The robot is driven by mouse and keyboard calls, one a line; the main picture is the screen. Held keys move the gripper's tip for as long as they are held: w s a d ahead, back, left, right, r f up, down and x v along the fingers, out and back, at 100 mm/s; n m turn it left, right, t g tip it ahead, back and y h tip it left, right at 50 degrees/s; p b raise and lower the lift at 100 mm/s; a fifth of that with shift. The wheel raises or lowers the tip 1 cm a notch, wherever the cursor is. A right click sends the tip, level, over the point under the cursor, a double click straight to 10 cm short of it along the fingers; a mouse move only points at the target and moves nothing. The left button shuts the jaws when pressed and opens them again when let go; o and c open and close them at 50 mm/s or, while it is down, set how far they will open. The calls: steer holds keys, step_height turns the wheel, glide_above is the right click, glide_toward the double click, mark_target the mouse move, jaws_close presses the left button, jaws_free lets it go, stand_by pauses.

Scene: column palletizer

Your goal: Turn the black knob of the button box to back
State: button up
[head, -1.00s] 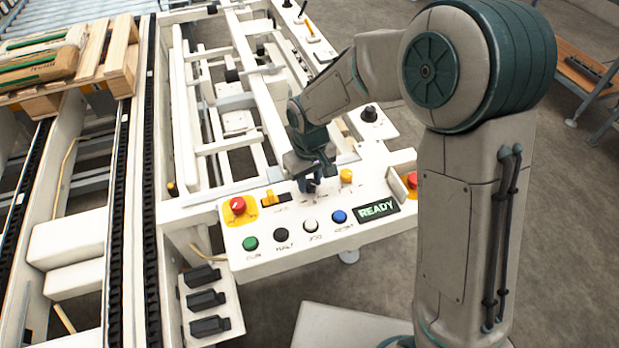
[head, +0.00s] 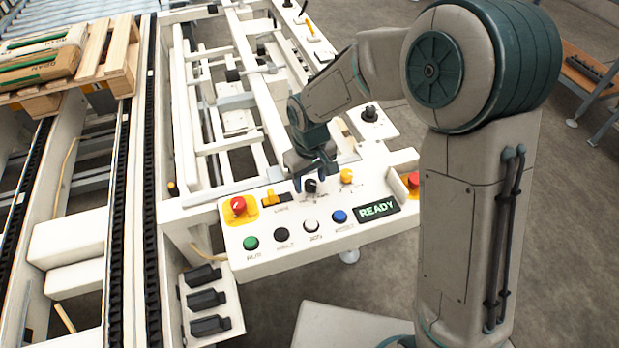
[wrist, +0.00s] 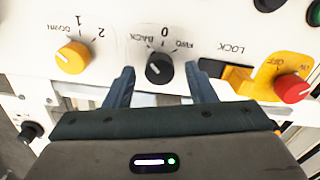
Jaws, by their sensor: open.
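The black knob (head: 310,186) is on the top of the white button box (head: 290,252). In the wrist view the black knob (wrist: 159,69) appears below the labels BACK, 0 and FWD, which read upside down. A small pale mark shows on it, but I cannot tell surely which label it points to. My gripper (wrist: 159,80) is open, with one finger on each side of the knob in that view and gaps between. In the head view my gripper (head: 313,178) is just behind and above the knob, holding nothing.
A yellow knob (wrist: 73,57) and a yellow LOCK switch (wrist: 238,76) flank the black knob. Green, black, white and blue buttons line the front, beside a READY display (head: 377,209).

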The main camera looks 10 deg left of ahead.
mark_target(310, 183)
step_height(310, 183, up, 13)
steer(key=shift+r+p, duration=0.15)
steer(key=shift+p, duration=0.3)
steer(key=s+d+r+m+t+p, duration=0.1)
steer(key=s+d+r+m, duration=0.1)
steer(key=d, duration=0.6)
steer(key=s+d+r+m+t+p, duration=0.1)
steer(key=s+d+r+m+p, duration=0.1)
steer(key=s+d, duration=0.5)
steer(key=s+d+r+m+p, duration=0.2)
steer(key=s+d+r+m, duration=0.1)
steer(key=d, duration=0.8)
steer(key=shift+s+r+m+t, duration=0.4)
steer(key=shift+s+m, duration=0.3)
steer(key=shift+m, duration=0.4)
